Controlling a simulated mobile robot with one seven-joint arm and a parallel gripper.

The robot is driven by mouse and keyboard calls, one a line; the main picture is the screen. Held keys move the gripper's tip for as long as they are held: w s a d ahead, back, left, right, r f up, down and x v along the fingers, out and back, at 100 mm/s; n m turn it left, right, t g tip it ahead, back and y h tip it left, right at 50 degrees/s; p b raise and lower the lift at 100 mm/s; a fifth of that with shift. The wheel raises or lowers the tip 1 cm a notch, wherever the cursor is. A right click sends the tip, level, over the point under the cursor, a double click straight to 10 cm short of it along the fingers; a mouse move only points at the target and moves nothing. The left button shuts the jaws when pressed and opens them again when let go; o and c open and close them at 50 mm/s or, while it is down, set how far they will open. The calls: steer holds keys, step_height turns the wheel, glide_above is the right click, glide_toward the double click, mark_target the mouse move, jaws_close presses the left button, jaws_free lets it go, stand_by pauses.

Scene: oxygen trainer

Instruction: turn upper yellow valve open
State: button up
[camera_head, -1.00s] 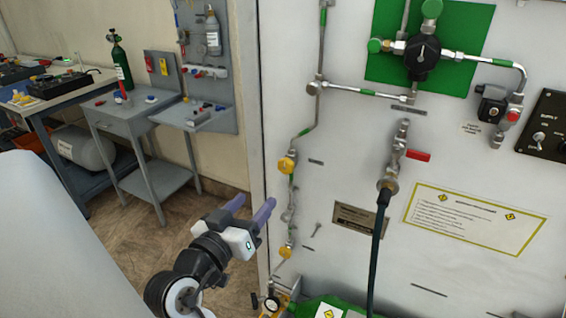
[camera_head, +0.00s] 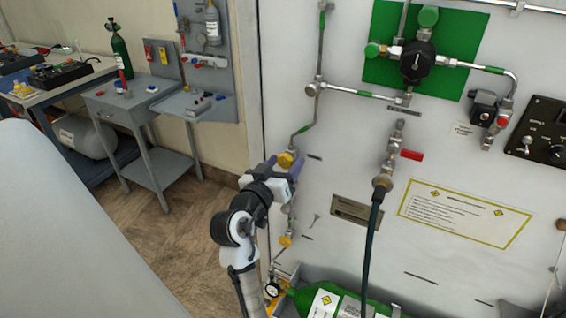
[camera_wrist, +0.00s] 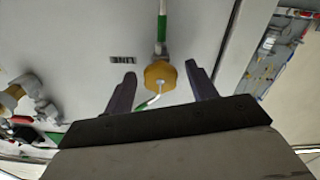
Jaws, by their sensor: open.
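The upper yellow valve (camera_head: 286,160) sits on a thin pipe on the white panel. My gripper (camera_head: 284,162) is open in front of it, with one finger to each side in the picture. In the wrist view, the yellow valve knob (camera_wrist: 160,74) lies between the spread fingertips of my gripper (camera_wrist: 160,70), with a gap on each side. I cannot tell how far the fingertips are from the panel. The lower yellow valve (camera_head: 285,240) is further down the same pipe line, just right of my arm.
A black hose (camera_head: 371,245) hangs from a fitting right of my gripper. A green cylinder (camera_head: 310,301) lies below at the panel's foot. A grey side table (camera_head: 125,105) stands at the left, with open floor between.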

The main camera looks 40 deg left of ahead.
steer(key=c, duration=1)
